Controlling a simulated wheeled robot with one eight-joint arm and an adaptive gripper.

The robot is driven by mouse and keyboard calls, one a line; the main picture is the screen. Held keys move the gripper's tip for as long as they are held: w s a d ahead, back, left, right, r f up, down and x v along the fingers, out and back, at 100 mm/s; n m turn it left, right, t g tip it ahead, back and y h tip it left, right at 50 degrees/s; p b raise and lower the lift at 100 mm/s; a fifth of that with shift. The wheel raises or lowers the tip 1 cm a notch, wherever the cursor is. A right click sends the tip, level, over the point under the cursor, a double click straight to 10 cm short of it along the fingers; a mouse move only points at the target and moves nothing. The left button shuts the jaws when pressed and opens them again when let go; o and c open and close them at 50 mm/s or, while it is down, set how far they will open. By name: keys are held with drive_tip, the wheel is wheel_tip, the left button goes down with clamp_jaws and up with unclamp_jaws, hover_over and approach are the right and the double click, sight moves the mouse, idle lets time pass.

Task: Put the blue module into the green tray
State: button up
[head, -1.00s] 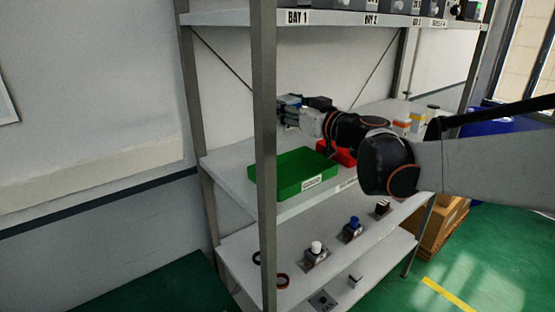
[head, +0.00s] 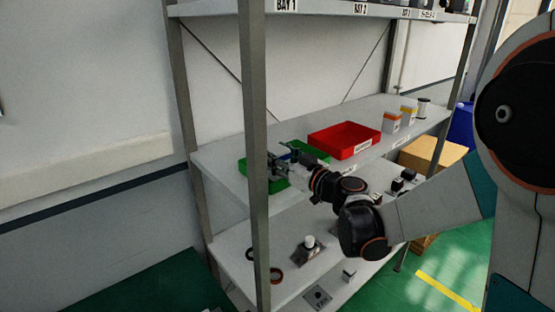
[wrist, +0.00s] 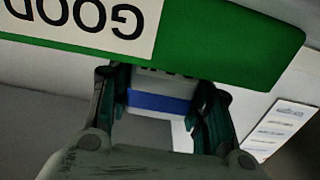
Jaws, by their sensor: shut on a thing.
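My gripper (head: 278,165) is at the green tray (head: 318,152) on the middle shelf, partly in front of it. In the wrist view, my gripper (wrist: 160,110) is shut on the blue module (wrist: 158,102), a pale block with a blue band between the two fingers. The green tray (wrist: 220,40) fills the top of the wrist view, its "GOOD" label upside down. The module overlaps the tray's edge there; I cannot tell whether it is over the tray or in front of it. In the head view, the gripper and a shelf post hide part of the tray.
A red tray (head: 345,139) stands right of the green one. Orange-and-white boxes (head: 392,122) and a spool (head: 423,107) stand farther right. A shelf post (head: 254,150) rises close to my gripper. The lower shelf holds a white-knobbed module (head: 308,246) and rings (head: 276,274).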

drive_tip(key=shift+f, duration=0.3)
drive_tip(key=shift+s+r, duration=0.1)
drive_tip(key=o, duration=1.2)
drive_tip(key=v, duration=1.2)
